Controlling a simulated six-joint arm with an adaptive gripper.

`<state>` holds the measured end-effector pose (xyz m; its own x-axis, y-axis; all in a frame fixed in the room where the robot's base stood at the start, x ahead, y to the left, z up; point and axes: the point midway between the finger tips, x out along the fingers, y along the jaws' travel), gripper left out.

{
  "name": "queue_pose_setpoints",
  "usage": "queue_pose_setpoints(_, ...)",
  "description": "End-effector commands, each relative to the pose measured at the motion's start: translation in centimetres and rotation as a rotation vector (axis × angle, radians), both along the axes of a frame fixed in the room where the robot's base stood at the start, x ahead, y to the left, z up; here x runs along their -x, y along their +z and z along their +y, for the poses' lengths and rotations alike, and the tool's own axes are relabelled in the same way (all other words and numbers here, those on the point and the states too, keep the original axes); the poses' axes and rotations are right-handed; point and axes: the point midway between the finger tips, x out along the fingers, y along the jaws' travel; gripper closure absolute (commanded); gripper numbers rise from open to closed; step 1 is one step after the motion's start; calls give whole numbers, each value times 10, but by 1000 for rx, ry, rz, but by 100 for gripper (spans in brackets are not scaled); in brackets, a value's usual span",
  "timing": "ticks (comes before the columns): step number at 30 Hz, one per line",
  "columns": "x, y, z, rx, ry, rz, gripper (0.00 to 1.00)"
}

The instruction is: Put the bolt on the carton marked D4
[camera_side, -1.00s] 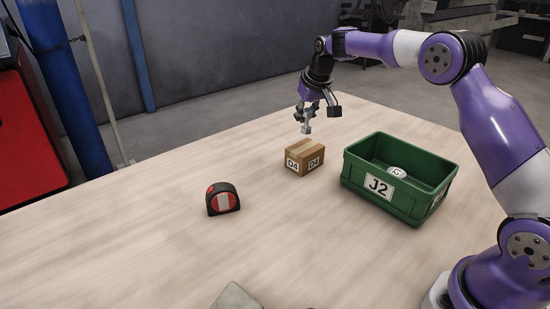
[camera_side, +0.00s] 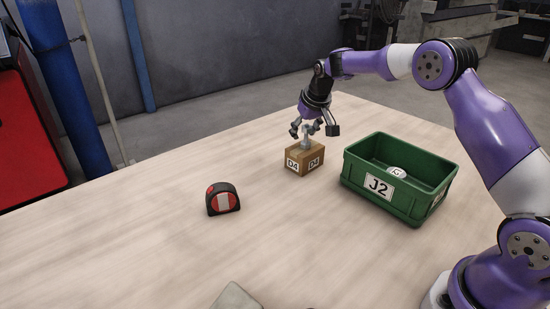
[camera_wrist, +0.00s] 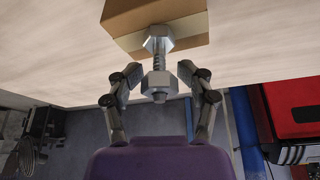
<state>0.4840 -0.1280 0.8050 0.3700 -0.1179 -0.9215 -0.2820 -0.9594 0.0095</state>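The steel bolt (camera_side: 308,143) stands on top of the small brown carton (camera_side: 305,171), which has D4 labels on its sides. In the wrist view the bolt (camera_wrist: 159,61) has its hex head against the carton (camera_wrist: 190,28) and its nut end toward my gripper. My gripper (camera_side: 314,131) is just above the carton, around the bolt's upper end. In the wrist view the fingers of my gripper (camera_wrist: 159,76) are spread, with a gap on each side of the nut. Parts of the bolt are hidden by the fingers in the side view.
A green bin (camera_side: 405,205) marked J2 stands to the right of the carton, with a white round labelled item (camera_side: 397,172) inside. A red and black tape measure (camera_side: 222,199) lies to the left front. A grey object (camera_side: 236,297) shows at the bottom edge. The table between is clear.

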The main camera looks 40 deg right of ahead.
Motion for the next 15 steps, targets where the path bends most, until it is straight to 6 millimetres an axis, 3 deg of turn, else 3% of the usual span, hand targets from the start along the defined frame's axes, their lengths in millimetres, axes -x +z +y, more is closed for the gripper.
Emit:
queue_pose_setpoints(8,1,7,0,0,0,-1,42)
queue_pose_setpoints(15,19,53,6,1,0,-5,42)
